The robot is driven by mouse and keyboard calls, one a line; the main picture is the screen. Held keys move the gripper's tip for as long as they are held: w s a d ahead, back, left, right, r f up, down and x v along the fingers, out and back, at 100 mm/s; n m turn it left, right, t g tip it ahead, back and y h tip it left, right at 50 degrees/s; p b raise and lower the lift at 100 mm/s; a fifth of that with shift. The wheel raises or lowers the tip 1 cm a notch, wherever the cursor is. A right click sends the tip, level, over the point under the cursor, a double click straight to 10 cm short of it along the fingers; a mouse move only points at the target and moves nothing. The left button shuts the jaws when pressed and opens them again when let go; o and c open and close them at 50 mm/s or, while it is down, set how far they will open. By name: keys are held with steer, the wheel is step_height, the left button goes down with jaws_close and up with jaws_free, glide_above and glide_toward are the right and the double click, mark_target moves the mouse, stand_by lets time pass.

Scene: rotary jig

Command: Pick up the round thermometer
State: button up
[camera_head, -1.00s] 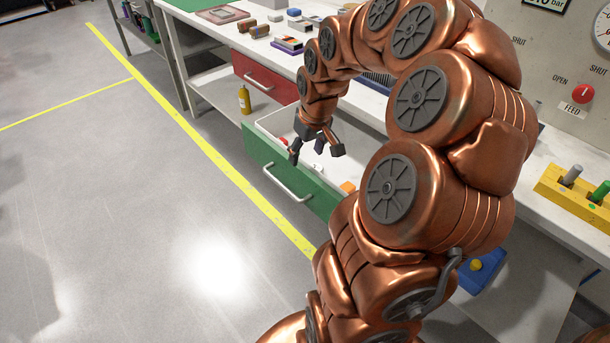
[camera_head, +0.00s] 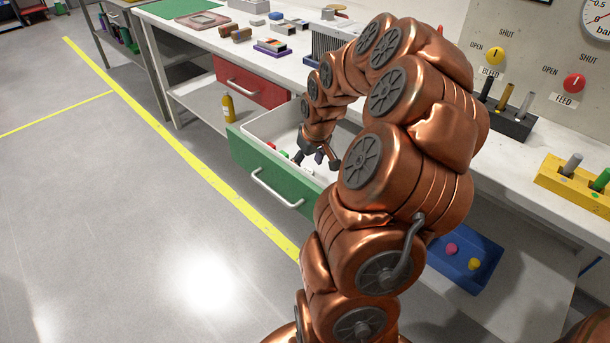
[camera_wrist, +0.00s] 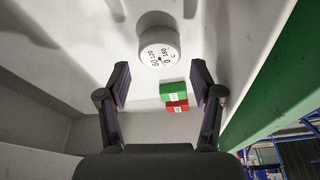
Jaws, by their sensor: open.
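The round thermometer (camera_wrist: 159,50) is a short white cylinder with a numbered dial face, in the upper middle of the wrist view. It lies inside the open green-fronted drawer (camera_head: 268,172). My gripper (camera_wrist: 160,82) is open and empty, with a finger on each side of the lower picture. The thermometer shows just beyond the fingertips, roughly centred between them and apart from both. In the head view my gripper (camera_head: 317,163) is in the drawer opening, and I cannot make out the thermometer there.
A green and red block (camera_wrist: 174,96) lies in the drawer close to the thermometer, between the fingers' lines. The drawer's green front wall (camera_wrist: 265,85) runs along the right of the wrist view.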

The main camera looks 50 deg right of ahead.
steer(key=shift+x, duration=2)
steer(key=shift+s, duration=0.15)
steer(key=shift+c, duration=0.3)
steer(key=c, duration=0.9)
